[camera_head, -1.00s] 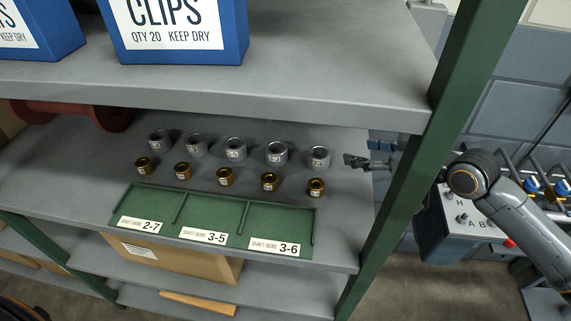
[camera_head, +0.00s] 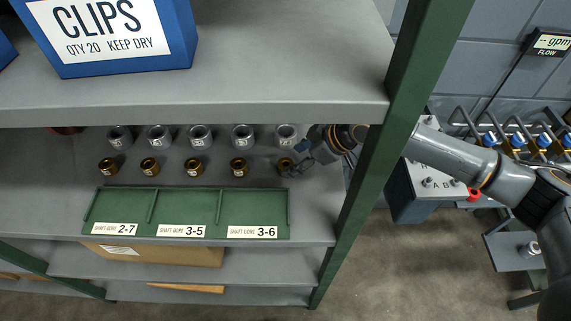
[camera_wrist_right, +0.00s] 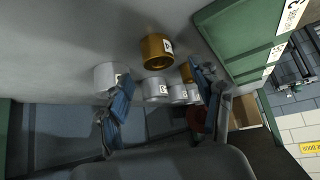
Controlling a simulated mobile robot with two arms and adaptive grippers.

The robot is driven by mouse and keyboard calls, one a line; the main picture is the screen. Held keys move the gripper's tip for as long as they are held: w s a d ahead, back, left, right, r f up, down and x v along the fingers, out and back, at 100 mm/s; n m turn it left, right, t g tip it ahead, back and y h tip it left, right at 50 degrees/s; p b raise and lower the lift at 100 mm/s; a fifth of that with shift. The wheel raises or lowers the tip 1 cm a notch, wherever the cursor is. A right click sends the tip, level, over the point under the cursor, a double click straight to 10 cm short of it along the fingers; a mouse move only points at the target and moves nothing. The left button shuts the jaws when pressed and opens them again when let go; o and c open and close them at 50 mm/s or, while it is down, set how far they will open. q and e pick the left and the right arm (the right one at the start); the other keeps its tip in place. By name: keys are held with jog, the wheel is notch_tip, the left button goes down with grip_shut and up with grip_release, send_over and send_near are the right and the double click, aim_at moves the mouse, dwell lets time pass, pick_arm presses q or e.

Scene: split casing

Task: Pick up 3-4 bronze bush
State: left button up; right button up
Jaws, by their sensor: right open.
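A row of several bronze bushes stands on the middle shelf, among them the left one (camera_head: 108,166), a middle one (camera_head: 194,167) and the rightmost one (camera_head: 285,165). Their small labels are too small to read, so I cannot tell which is 3-4. My right gripper (camera_head: 297,168) is just right of the rightmost bronze bush and partly covers it. In the right wrist view that gripper (camera_wrist_right: 163,82) is open, with a bronze bush (camera_wrist_right: 157,51) ahead of the gap between its fingers. Another bronze bush (camera_wrist_right: 187,72) is partly hidden by a finger. My left gripper is not in view.
Several grey bushes (camera_head: 199,136) stand in a row behind the bronze ones. A green tray (camera_head: 186,210) labelled 2-7, 3-5 and 3-6 lies in front, its compartments empty. The upper shelf (camera_head: 250,90) overhangs, and a green post (camera_head: 385,150) stands at the right.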

aim_at(283, 164)
jog(key=p+x, duration=0.2)
jog(key=x, duration=0.2)
jog(key=shift+a+f, duration=0.1)
jog(key=shift+f, duration=0.1)
jog(key=shift+w+a+f, duration=0.1)
jog(key=shift+w+f, duration=0.05)
jog(key=shift+f, duration=0.1)
jog(key=c, duration=1.3)
jog(key=shift+r, duration=0.1)
grip_shut()
jog(key=shift+r, duration=0.15)
